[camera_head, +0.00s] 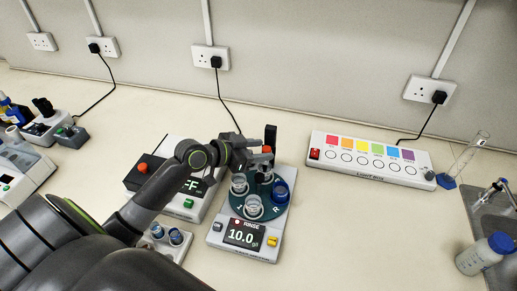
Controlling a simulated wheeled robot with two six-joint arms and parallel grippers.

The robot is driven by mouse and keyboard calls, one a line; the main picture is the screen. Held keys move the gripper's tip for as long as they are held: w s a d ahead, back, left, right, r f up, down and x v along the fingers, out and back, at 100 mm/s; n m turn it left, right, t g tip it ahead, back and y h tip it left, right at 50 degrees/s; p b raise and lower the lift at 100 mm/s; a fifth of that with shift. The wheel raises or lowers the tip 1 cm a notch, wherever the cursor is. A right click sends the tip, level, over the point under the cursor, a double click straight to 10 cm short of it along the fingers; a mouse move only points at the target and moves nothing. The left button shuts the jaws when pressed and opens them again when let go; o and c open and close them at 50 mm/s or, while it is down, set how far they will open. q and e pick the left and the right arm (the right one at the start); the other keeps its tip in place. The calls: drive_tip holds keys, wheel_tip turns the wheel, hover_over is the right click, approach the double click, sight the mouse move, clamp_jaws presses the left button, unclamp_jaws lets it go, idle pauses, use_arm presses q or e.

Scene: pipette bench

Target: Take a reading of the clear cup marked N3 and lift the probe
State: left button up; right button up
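A meter (248,237) stands at the bench's middle. Its display shows RINSE and 10.0. Its dark green turntable (268,214) bears two clear cups, one at the front (254,207) and one at the left (239,184), and a blue cup (281,191) at the right. I cannot read N3 on any cup. A black post (270,136) rises at the back, with a small orange-red part (266,149) beside it, perhaps on the probe. My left gripper (257,158) is at this part, above the back of the turntable. Its fingers are too small and covered to judge. My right gripper is not in view.
A second device (190,202) with a red knob and green button stands left of the meter, partly behind my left arm. A holder with blue-topped vials (175,237) is in front of it. A light box (368,159) lies right. A bottle (484,253) stands by the sink.

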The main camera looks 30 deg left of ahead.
use_arm(q)
clamp_jaws()
wheel_tip(320, 180, up, 6)
drive_tip(key=p, duration=0.3)
drive_tip(key=shift+w+f, duration=0.1)
drive_tip(key=shift+c, duration=0.4)
unclamp_jaws()
drive_tip(key=shift+o, duration=0.6)
drive_tip(key=shift+a, duration=0.1)
